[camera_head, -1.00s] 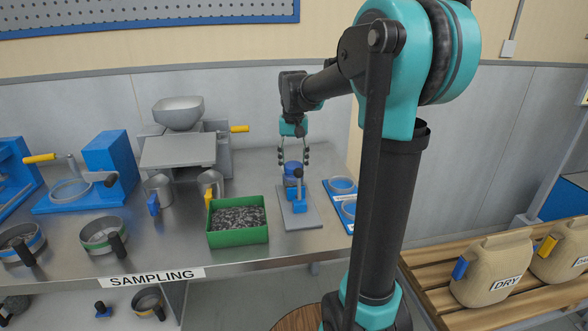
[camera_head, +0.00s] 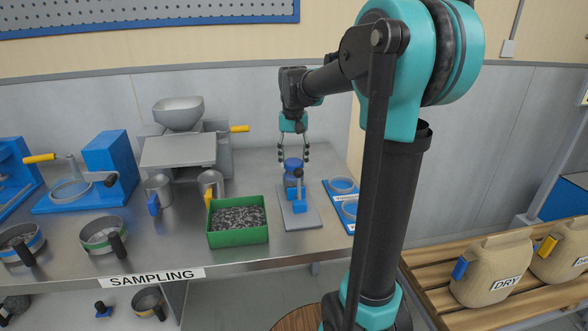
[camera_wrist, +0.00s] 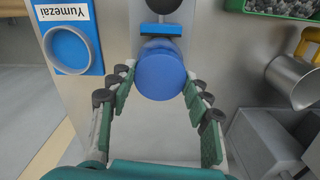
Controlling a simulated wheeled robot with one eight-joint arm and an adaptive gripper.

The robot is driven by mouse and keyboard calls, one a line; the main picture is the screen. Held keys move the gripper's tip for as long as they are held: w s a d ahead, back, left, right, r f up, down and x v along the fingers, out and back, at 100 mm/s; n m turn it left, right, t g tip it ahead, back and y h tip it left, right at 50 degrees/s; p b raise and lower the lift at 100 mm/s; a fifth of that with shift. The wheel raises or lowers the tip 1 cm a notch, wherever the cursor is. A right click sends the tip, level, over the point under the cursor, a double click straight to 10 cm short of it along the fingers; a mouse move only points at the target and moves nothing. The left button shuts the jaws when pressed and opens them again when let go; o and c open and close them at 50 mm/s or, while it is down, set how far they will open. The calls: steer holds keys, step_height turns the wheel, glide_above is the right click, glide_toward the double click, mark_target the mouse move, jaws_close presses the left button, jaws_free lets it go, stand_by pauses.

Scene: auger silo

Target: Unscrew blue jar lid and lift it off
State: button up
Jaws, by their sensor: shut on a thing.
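The blue lid (camera_head: 292,163) is a round disc above the jar (camera_head: 290,181), which stands in the blue clamp stand on a grey plate (camera_head: 302,217). My gripper (camera_head: 293,157) comes down from above and is shut on the lid. In the wrist view the lid (camera_wrist: 160,76) lies between the two fingers of my gripper (camera_wrist: 160,88), with its flat top facing the camera. The lid hides most of the jar there. I cannot tell clearly whether the lid and jar rim are apart.
A green tray of dark grains (camera_head: 238,221) stands left of the plate. A blue tray with rings (camera_head: 342,187) lies to the right. Metal cups (camera_head: 158,189) and a hopper machine (camera_head: 180,112) stand at the left. The bench behind the jar is fairly clear.

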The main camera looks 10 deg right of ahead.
mark_target(293, 161)
steer(key=shift+r, duration=2.25)
